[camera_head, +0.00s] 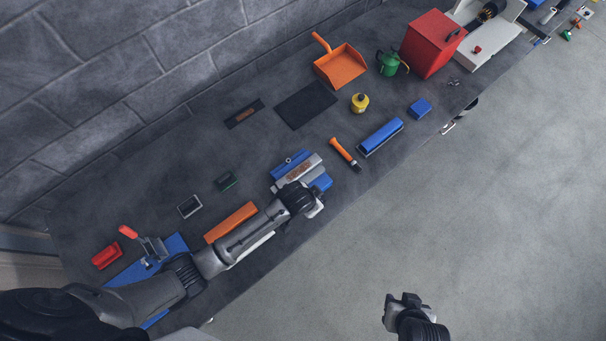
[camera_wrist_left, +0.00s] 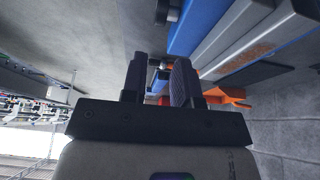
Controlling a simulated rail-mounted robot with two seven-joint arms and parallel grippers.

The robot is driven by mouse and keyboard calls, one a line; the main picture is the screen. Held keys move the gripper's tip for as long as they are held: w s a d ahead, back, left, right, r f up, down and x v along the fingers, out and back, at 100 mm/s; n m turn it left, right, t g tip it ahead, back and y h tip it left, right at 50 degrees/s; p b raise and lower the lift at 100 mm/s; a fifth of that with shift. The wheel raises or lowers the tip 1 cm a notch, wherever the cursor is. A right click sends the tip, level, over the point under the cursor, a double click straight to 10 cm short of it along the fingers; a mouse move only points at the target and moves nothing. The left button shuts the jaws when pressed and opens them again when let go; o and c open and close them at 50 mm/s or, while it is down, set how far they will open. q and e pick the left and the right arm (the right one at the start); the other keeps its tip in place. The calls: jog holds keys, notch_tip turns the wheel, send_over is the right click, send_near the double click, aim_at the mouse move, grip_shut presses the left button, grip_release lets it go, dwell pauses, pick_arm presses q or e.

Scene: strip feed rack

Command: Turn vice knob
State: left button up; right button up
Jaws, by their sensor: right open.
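A blue and grey vice-like block (camera_head: 290,163) lies on the bench at the end of my left arm. It has blue bars and a pale metal bar with a brownish patch. In the left wrist view its long blue bar (camera_wrist_left: 205,22) fills the upper right. A dark round part (camera_wrist_left: 167,11), possibly a knob, shows beside that bar. My left gripper (camera_head: 316,208) is at the near side of the block. In the left wrist view its fingers (camera_wrist_left: 160,75) are apart, with nothing clearly held between them. My right gripper (camera_head: 405,299) is open and empty over the floor.
On the bench (camera_head: 160,165) are an orange bar (camera_head: 230,222), an orange-handled tool (camera_head: 342,151), a blue brush-like block (camera_head: 380,137), an orange dustpan (camera_head: 340,66) and a red box (camera_head: 433,43). A brick wall stands behind. The floor in front is clear.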

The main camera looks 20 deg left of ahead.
pick_arm(q)
jog(key=v, duration=0.5)
jog(key=s+d+f+m+g, duration=0.2)
jog(key=s+f+m+g, duration=0.2)
jog(key=s+m, duration=0.3)
jog(key=s+d+f+m+g+b, duration=0.1)
jog(key=s+d+f+m+g, duration=0.1)
jog(key=s+f+m+g, duration=0.2)
jog(key=s+m+g, duration=0.2)
jog(key=s+m, duration=0.2)
jog(key=shift+m+g+y, duration=0.3)
jog(key=shift+g, duration=0.1)
jog(key=shift+f, duration=0.1)
